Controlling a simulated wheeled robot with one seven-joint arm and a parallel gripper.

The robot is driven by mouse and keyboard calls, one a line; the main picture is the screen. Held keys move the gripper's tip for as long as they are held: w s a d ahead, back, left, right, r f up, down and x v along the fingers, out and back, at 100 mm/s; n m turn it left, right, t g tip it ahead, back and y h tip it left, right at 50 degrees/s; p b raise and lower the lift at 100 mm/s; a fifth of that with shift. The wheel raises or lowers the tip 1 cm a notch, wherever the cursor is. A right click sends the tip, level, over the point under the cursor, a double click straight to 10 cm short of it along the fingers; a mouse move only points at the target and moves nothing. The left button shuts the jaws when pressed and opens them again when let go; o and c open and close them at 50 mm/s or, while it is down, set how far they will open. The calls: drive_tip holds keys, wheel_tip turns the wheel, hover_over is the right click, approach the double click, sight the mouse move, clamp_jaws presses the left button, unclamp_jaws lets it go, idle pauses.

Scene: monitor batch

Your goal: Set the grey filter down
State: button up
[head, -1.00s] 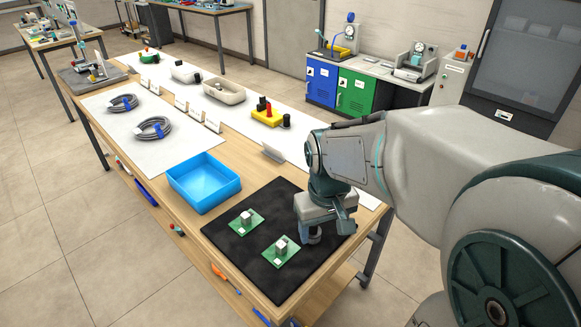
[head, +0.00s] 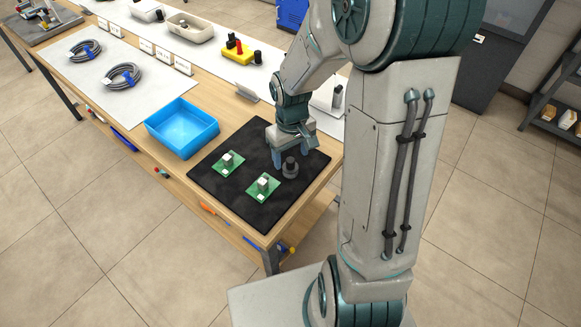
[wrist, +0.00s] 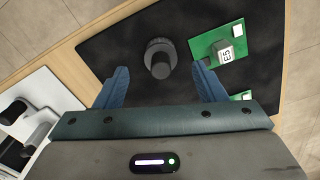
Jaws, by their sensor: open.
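The grey filter (head: 290,168) is a dark grey round part with a wide collar and a narrower top. It stands on the black mat (head: 228,190) near its right side, apart from the green boards. The wrist view also shows the filter (wrist: 159,57), ahead of and between the lines of my two blue fingers. My gripper (head: 291,152) is open and empty, just behind and above the filter in the head view. In the wrist view my gripper (wrist: 161,76) has its fingers spread wide with visible gaps to the filter.
Two green boards with pale blocks, the nearer board (head: 263,187) and the farther board (head: 227,163), lie on the mat left of the filter. A blue tray (head: 182,128) stands left of the mat. Cable coils (head: 122,76) and a yellow block (head: 238,54) sit farther back.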

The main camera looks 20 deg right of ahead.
sight(290, 159)
drive_tip(key=shift+w+f, duration=0.1)
drive_tip(key=shift+f, duration=2.65)
drive_tip(key=c, duration=1.1)
drive_tip(key=shift+r, duration=0.15)
drive_tip(key=shift+c, duration=0.2)
